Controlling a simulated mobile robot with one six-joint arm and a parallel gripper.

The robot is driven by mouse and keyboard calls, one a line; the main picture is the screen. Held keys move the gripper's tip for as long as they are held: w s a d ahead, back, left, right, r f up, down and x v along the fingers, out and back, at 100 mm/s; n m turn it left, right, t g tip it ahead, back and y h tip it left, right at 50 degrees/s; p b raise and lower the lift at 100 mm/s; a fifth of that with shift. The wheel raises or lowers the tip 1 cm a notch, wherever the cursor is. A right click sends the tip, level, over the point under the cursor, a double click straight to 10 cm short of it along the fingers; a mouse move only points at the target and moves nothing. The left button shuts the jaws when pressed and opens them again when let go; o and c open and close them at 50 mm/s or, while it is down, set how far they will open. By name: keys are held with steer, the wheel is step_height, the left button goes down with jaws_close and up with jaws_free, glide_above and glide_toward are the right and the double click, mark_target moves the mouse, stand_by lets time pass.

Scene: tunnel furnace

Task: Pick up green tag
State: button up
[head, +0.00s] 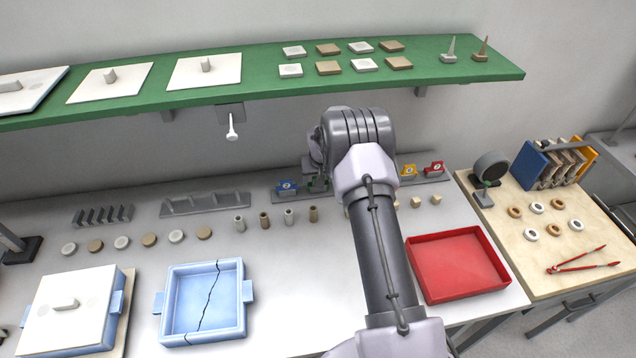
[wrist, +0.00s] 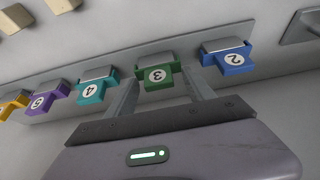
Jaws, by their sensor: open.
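The green tag (wrist: 156,76), marked 3, is in the middle of the wrist view. It sits on a grey holder in a row of coloured tags. In the head view a small part of the green tag (head: 318,184) shows to the left of my arm, the rest hidden. My gripper (wrist: 162,88) is open, with one finger to each side of the green tag and nothing held. I cannot tell whether the fingers touch it. In the head view my arm mostly hides the gripper.
The blue tag (wrist: 228,57), marked 2, is close to the right of the green one. The teal tag (wrist: 92,86), marked 4, is close to the left, then a purple tag (wrist: 48,99). A red tray (head: 458,266) and blue tray (head: 205,300) stand in front. A green shelf (head: 270,75) runs above.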

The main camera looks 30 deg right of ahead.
steer(key=shift+c, duration=0.2)
jaws_close()
steer(key=shift+r, duration=0.15)
